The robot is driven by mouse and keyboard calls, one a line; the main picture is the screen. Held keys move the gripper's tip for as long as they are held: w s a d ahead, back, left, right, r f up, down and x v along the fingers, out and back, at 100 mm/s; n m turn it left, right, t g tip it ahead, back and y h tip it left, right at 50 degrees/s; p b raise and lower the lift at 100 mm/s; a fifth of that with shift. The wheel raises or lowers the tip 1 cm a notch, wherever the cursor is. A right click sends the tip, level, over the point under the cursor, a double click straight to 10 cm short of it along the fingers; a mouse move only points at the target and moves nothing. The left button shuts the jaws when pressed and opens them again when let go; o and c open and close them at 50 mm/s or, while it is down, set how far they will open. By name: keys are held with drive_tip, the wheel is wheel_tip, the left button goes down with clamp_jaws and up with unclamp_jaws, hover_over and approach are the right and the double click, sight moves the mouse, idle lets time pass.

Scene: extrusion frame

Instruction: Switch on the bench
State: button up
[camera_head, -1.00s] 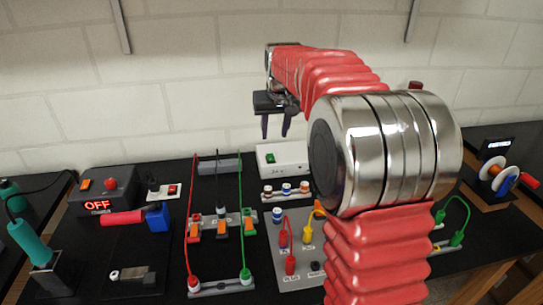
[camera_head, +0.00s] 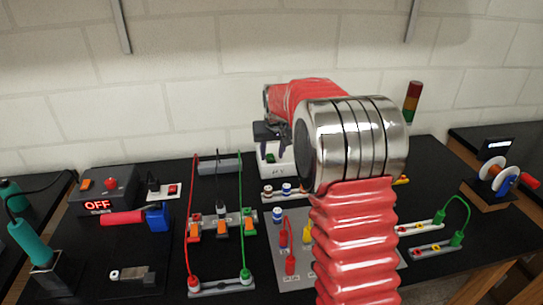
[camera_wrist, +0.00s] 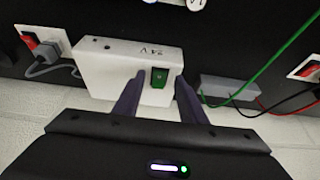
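A white power box (camera_head: 285,165) stands at the back of the bench by the wall. It also fills the upper middle of the wrist view (camera_wrist: 105,68), with a "24 V" marking that appears upside down there. A green rocker switch (camera_wrist: 159,78) is on it, and shows small in the head view (camera_head: 270,158). My gripper (camera_wrist: 161,78) is open and empty. Its two dark fingers lie either side of the green switch in the wrist view; I cannot tell whether they touch the box. In the head view my gripper (camera_head: 270,143) partly covers the box.
A control box (camera_head: 110,187) at left reads "OFF". Breakers and red and green cables (camera_head: 242,200) stand left of the power box. Terminals sit on a grey panel (camera_head: 295,268) in front. A stack light (camera_head: 412,100) stands at back right. A grey plug (camera_wrist: 42,68) shows beside the box.

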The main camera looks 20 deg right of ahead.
drive_tip(key=shift+x, duration=0.9)
clamp_jaws()
